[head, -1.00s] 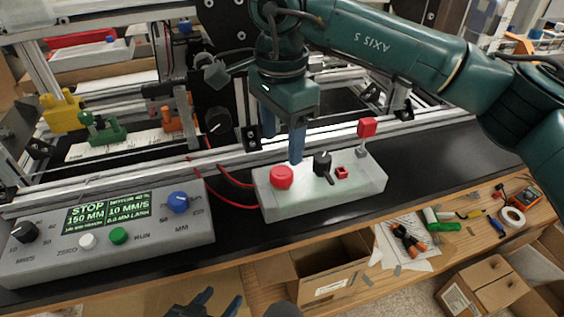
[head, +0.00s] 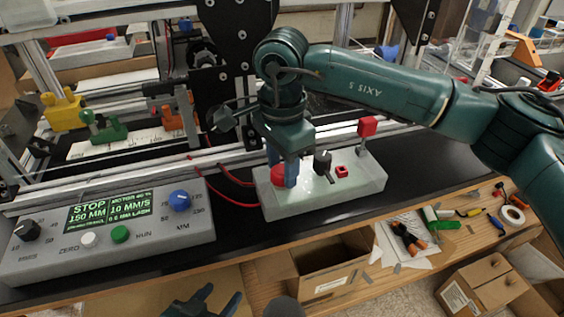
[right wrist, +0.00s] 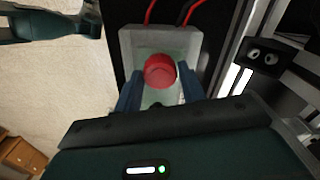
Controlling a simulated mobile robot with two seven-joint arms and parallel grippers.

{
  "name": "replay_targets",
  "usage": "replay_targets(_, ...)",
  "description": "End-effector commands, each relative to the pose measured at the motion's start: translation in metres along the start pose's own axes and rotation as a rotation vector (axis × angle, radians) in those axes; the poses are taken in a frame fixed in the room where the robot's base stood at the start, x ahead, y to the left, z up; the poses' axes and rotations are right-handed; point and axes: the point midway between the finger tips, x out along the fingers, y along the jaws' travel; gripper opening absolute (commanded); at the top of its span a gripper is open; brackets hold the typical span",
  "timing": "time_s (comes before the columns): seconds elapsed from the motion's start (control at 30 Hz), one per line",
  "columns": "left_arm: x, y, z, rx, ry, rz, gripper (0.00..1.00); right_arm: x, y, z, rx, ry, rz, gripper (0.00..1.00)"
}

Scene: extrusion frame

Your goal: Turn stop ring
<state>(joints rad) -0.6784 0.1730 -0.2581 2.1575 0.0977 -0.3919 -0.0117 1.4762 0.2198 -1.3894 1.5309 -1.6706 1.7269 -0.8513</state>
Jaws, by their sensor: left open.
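A red round mushroom-shaped cap (head: 279,178) sits at the left end of the pale control box (head: 330,197). It also shows in the right wrist view (right wrist: 160,72). I cannot tell a separate ring around it. My right gripper (head: 282,174) is low over the box. Its blue fingers stand on either side of the red cap in the right wrist view (right wrist: 159,70), and they look open. Whether they touch the cap is unclear. My left gripper (head: 205,302) is open and empty at the bottom edge of the head view, in front of the bench.
A black knob (head: 322,161) and a red square button (head: 342,171) stand right of the cap; a red flag (head: 367,126) rises behind. A grey console (head: 110,240) with a blue knob (head: 180,200) and a "STOP 150 MM" display stands left. Red cables run behind.

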Motion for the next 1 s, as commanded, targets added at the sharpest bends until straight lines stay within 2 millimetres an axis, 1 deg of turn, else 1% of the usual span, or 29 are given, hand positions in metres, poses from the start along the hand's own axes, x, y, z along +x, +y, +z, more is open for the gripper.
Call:
replay_targets(0.03,0.000,0.000,0.000,0.000,0.000,0.000,0.50,0.000,0.000,0.000,0.000,0.000,0.000,0.36)
replay_targets(0.3,0.000,0.000,0.000,0.000,0.000,0.000,0.50,0.000,0.000,0.000,0.000,0.000,0.000,0.14)
replay_targets(0.53,0.001,0.000,0.002,-0.002,0.001,0.001,0.50,0.000,0.000,0.000,0.019,0.001,-0.001,0.14)
replay_targets(0.67,0.003,0.000,0.005,-0.009,0.004,0.004,0.50,0.001,0.000,0.000,0.064,0.001,-0.001,0.14)
replay_targets(0.87,0.008,0.000,0.011,-0.026,0.013,0.011,0.50,0.003,0.000,0.000,0.194,0.001,-0.001,0.14)
replay_targets(1.0,0.012,0.000,0.017,-0.045,0.019,0.017,0.50,0.003,0.000,0.000,0.318,0.000,-0.001,0.14)
